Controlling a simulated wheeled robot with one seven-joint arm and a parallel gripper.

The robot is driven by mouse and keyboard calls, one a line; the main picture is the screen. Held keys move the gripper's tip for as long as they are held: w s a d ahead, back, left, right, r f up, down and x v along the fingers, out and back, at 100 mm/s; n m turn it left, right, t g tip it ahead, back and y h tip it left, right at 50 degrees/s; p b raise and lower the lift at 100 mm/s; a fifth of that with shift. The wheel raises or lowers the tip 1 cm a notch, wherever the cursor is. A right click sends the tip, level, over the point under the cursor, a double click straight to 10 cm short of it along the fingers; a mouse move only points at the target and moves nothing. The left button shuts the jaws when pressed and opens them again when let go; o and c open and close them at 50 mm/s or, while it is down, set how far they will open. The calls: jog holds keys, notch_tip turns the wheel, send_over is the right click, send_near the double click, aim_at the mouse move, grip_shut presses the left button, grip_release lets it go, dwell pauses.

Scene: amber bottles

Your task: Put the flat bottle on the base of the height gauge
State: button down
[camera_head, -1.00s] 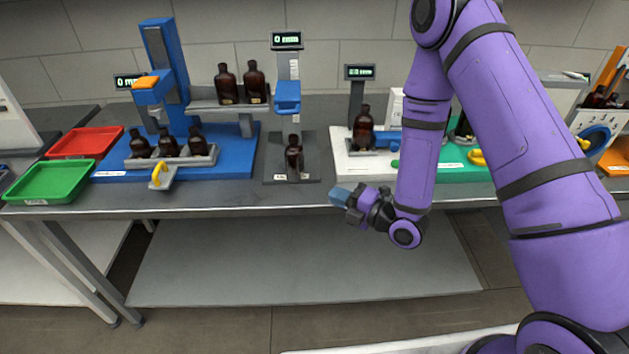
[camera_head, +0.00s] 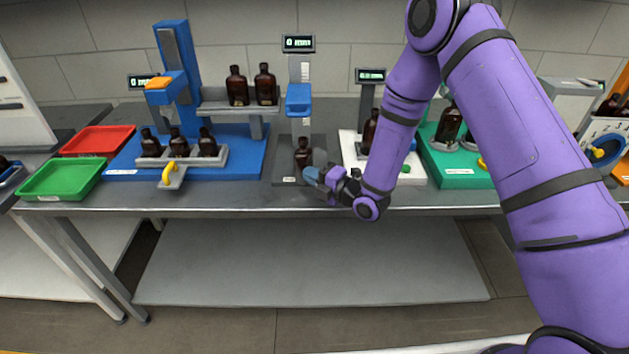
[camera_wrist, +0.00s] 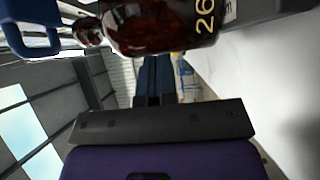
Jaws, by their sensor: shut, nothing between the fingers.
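An amber bottle (camera_head: 304,154) with a dark cap stands upright on the dark base (camera_head: 284,176) of the height gauge (camera_head: 299,72), below its blue slider (camera_head: 298,98). I cannot tell surely whether it is the flat bottle. My gripper (camera_head: 314,176) is shut and empty, just right of and in front of this bottle. In the wrist view, an amber bottle (camera_wrist: 150,28) marked "26" lies across the top of the picture, close beyond the blue fingertips (camera_wrist: 154,62); I cannot tell whether they touch it. Part of the blue slider (camera_wrist: 32,40) shows there too.
A blue station (camera_head: 240,150) with several amber bottles stands left, with red (camera_head: 98,140) and green (camera_head: 62,180) trays beside it. A white-based station (camera_head: 410,172) with a bottle (camera_head: 370,130) stands right, partly behind my arm. A green station (camera_head: 462,170) is farther right.

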aim_at(307, 159)
dwell(0.3)
jog(key=w, duration=0.5)
jog(key=w+a, duration=0.1)
jog(key=w, duration=0.1)
jog(key=shift+w, duration=0.2)
jog(key=shift+s, duration=0.1)
